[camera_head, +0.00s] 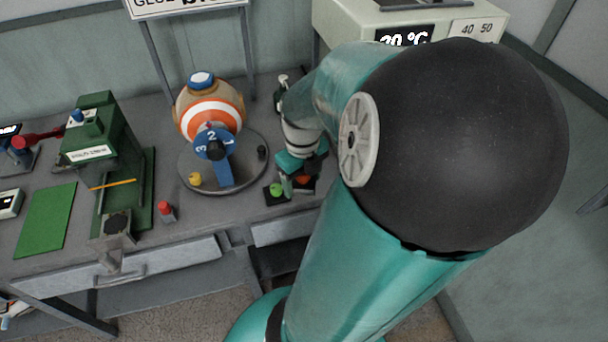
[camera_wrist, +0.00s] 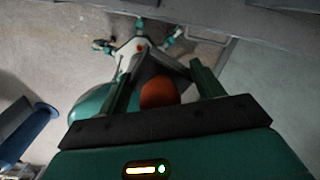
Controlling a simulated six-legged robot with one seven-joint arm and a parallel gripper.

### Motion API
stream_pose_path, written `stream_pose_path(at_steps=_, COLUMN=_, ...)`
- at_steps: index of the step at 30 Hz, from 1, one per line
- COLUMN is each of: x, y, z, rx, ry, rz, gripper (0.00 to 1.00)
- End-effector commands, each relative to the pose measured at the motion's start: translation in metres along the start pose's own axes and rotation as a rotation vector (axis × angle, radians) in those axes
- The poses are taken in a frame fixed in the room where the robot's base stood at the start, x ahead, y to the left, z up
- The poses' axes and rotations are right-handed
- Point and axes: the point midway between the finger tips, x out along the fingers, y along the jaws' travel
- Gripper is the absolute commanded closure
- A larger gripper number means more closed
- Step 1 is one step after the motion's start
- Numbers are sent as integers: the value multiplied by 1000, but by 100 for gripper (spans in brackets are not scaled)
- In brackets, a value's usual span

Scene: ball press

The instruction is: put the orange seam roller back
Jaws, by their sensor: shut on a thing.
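In the wrist view the orange seam roller (camera_wrist: 158,93) shows as a rounded orange piece between the two green fingers of my gripper (camera_wrist: 160,78). The gripper is shut on it; the fingers and palm hide part of the roller. In the head view my gripper (camera_head: 299,172) is low over the right part of the bench. A small orange-red patch (camera_head: 304,179) shows beside its fingers there, largely covered. A dark block with a green round top (camera_head: 276,189) stands just left of the gripper. I cannot tell whether the gripper touches the dark pieces below it.
Left of the gripper, an orange-and-white striped ball (camera_head: 210,105) sits on a round grey turntable (camera_head: 190,172) with a blue numbered dial (camera_head: 213,143). A green press (camera_head: 95,140) and green mat (camera_head: 46,219) are farther left. A pale oven-like box (camera_head: 345,22) stands behind.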

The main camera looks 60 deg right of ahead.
Motion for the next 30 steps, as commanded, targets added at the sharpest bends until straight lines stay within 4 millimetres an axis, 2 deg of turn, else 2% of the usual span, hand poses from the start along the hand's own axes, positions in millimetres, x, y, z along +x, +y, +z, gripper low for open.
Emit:
stream_pose_path(at_steps=6, x=3, y=-6, z=-2, rx=2, ry=4, rz=2, gripper=52)
stream_pose_path(at_steps=17, x=15, y=-31, z=11, rx=7, ry=8, rz=-1, gripper=52)
stream_pose_path(at_steps=30, x=36, y=-68, z=43, rx=8, ry=4, rz=-4, gripper=52)
